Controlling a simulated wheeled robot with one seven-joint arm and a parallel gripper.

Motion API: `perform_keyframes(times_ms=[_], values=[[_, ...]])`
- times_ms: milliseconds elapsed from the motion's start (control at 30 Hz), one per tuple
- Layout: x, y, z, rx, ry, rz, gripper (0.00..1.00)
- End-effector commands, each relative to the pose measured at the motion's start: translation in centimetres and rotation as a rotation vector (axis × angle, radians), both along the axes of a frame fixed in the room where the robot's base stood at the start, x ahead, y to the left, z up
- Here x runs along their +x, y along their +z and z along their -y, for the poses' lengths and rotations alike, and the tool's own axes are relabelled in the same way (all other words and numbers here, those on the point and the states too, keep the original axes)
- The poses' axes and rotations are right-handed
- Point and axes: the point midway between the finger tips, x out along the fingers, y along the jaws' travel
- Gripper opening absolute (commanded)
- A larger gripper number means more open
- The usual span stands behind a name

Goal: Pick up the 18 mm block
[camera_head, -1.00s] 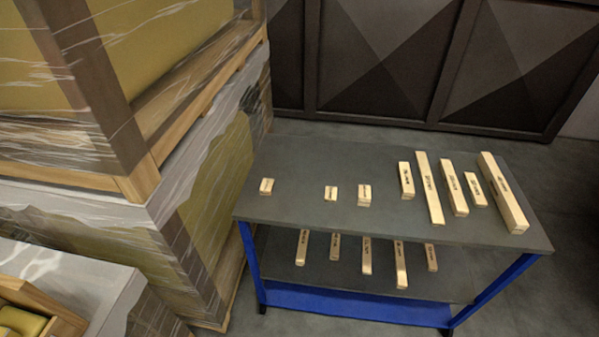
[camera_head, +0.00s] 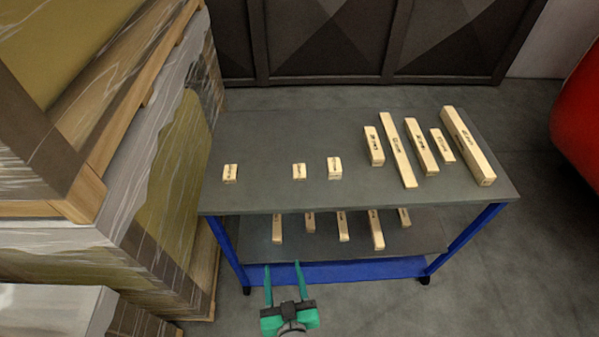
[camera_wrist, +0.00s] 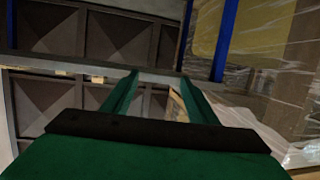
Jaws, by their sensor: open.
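Several pale wooden blocks with dark printed labels lie on a dark grey cart. The labels are too small to read, so I cannot tell which block is the 18 mm one. Three short blocks sit on the top shelf: a left one (camera_head: 230,173), a middle one (camera_head: 299,171) and a right one (camera_head: 334,167). Longer blocks (camera_head: 421,147) lie at the right of the top, and several more (camera_head: 342,226) lie on the lower shelf. My green gripper (camera_head: 282,266) is open and empty, in front of the cart and apart from the blocks. Its fingers (camera_wrist: 157,80) also show in the wrist view.
The cart's top (camera_head: 270,135) has blue legs (camera_head: 467,240) below it. Wrapped pallets (camera_head: 150,190) stand close at the left. A dark panelled wall (camera_head: 330,40) is behind, and a red rounded object (camera_head: 580,125) is at the far right. Floor right of the cart is clear.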

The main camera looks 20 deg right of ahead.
Motion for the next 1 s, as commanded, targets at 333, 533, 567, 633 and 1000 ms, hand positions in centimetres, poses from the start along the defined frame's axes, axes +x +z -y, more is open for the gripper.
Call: perform_keyframes(times_ms=[333, 533, 567, 633, 1000], values=[[10.9, 4.2, 6.2, 0.008, -0.090, -0.010, 0.53], [14.4, 6.7, 8.8, 0.015, -0.121, -0.019, 0.53], [14.8, 7.0, 9.1, 0.016, -0.123, -0.021, 0.53], [15.4, 7.6, 9.6, 0.018, -0.130, -0.023, 0.53], [19.2, 7.2, 11.1, 0.020, -0.135, -0.029, 0.53]])
